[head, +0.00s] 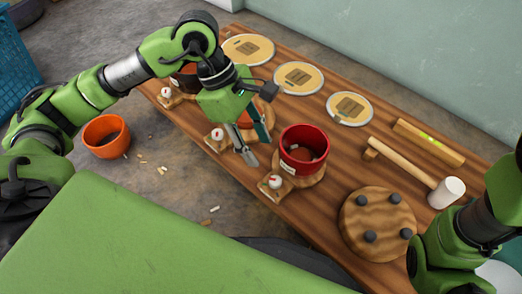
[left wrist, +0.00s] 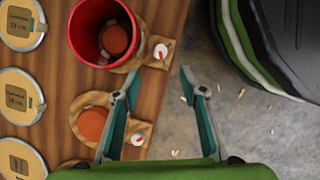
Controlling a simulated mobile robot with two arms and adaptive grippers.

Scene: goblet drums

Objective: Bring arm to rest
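My left gripper (head: 260,152) is open and empty, with its fingers apart above the wooden bench (head: 330,190). In the left wrist view its spread teal fingers (left wrist: 158,84) have nothing between them. A red drum shell (head: 303,143) stands upright on a wooden base just right of the gripper; it also shows in the left wrist view (left wrist: 104,30).
Three pale discs (head: 299,78) lie along the bench's back edge. A mallet (head: 447,192), a wooden bar with a yellow-green vial (head: 428,141) and a round board with dark knobs (head: 377,222) lie at the right. An orange pot (head: 106,136) and scraps are on the floor.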

